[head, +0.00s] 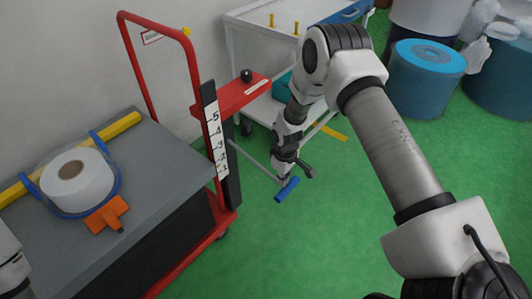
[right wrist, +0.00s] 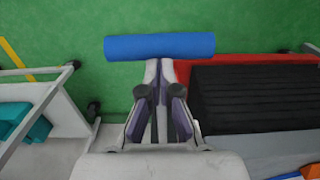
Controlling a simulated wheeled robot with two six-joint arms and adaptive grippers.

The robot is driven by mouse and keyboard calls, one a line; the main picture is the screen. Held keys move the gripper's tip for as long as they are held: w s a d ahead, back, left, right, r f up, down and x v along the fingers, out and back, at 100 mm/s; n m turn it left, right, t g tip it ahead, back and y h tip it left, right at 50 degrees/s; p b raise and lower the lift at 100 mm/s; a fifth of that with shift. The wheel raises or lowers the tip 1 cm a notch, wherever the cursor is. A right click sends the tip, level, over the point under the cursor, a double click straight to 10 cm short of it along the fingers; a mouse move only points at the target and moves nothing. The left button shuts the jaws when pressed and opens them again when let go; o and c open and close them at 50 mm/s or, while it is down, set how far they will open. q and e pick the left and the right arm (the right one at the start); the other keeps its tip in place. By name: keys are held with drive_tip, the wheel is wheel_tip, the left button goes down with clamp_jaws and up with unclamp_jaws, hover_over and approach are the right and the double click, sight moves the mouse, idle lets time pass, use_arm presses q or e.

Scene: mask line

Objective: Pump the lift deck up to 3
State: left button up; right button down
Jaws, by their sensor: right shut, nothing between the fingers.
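The lift cart has a grey deck (head: 150,155) on a red frame with a black skirt below. A white number scale (head: 216,135) marked up to 5 stands at the deck's right corner; the deck edge lies near its lower numbers, exact reading unclear. A blue pedal bar (head: 287,189) sits at the end of a thin grey lever low beside the cart. My right gripper (head: 289,174) is shut and empty, right by this bar. In the right wrist view its fingertips (right wrist: 160,64) meet the blue bar's near edge; contact is unclear. My left gripper is out of view.
A white roll (head: 76,180) in a blue holder with an orange clamp lies on the deck. A red handle (head: 155,25) rises behind. A white table (head: 250,30) and blue drums (head: 425,80) stand at the back. Green floor right of the pedal is clear.

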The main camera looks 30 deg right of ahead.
wheel_tip(320, 180, up, 15)
drive_tip(key=s+p, duration=0.2)
drive_tip(key=p, duration=1.1)
drive_tip(key=shift+w+f+b, duration=0.35)
drive_tip(key=shift+f+b, duration=1.65)
drive_tip(key=shift+f, duration=0.55)
drive_tip(key=shift+w+f+b, duration=0.35)
drive_tip(key=shift+f+b, duration=1.7)
drive_tip(key=shift+f, duration=0.55)
drive_tip(key=shift+w+f+b, duration=0.35)
drive_tip(key=shift+f+b, duration=1.65)
drive_tip(key=shift+f, duration=0.55)
drive_tip(key=shift+r, duration=0.25)
